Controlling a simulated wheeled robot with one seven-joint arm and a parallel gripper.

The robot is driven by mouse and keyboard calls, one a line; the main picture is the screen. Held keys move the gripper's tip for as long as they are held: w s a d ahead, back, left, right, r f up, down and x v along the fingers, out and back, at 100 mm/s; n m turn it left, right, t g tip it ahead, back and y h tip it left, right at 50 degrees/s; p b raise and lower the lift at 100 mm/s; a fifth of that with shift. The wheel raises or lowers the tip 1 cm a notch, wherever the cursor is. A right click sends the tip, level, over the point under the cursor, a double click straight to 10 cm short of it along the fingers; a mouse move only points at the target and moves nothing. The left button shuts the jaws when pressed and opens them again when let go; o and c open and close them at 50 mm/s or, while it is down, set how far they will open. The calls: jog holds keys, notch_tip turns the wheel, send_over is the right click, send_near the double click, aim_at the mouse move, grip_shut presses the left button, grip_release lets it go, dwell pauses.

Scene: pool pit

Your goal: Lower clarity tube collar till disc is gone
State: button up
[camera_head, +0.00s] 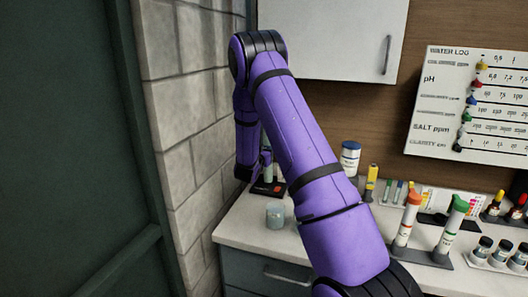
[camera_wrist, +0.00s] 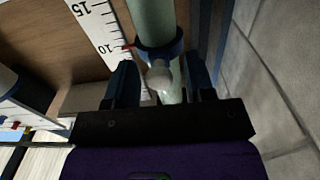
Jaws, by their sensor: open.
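The clarity tube (camera_wrist: 152,18) is pale green in the wrist view, beside a white scale (camera_wrist: 100,25) marked 15 and 10. A dark blue collar (camera_wrist: 172,50) goes around the tube, with a pale round knob (camera_wrist: 158,76) facing me. A small red pointer (camera_wrist: 127,47) sits near the 10 mark. My gripper (camera_wrist: 160,82) is open, one dark finger on each side of the knob, with gaps showing. In the head view the tube (camera_head: 268,172) stands on a dark base (camera_head: 268,188) in the wall corner, partly hidden by my arm. I cannot see the disc.
A grey block wall (camera_head: 190,120) rises close to the tube's left. A small translucent cup (camera_head: 275,215) stands on the counter (camera_head: 245,235) in front of the base. A white cabinet (camera_head: 340,35) hangs above. Bottles and the water log board (camera_head: 475,100) are to the right.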

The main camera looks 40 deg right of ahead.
jog(key=shift+c, duration=0.2)
grip_shut()
notch_tip(320, 180, down, 5)
dwell(0.4)
jog(key=shift+o, duration=0.2)
grip_release()
jog(key=v, duration=1)
jog(key=shift+s+a, duration=0.2)
jog(key=shift+a, duration=0.15)
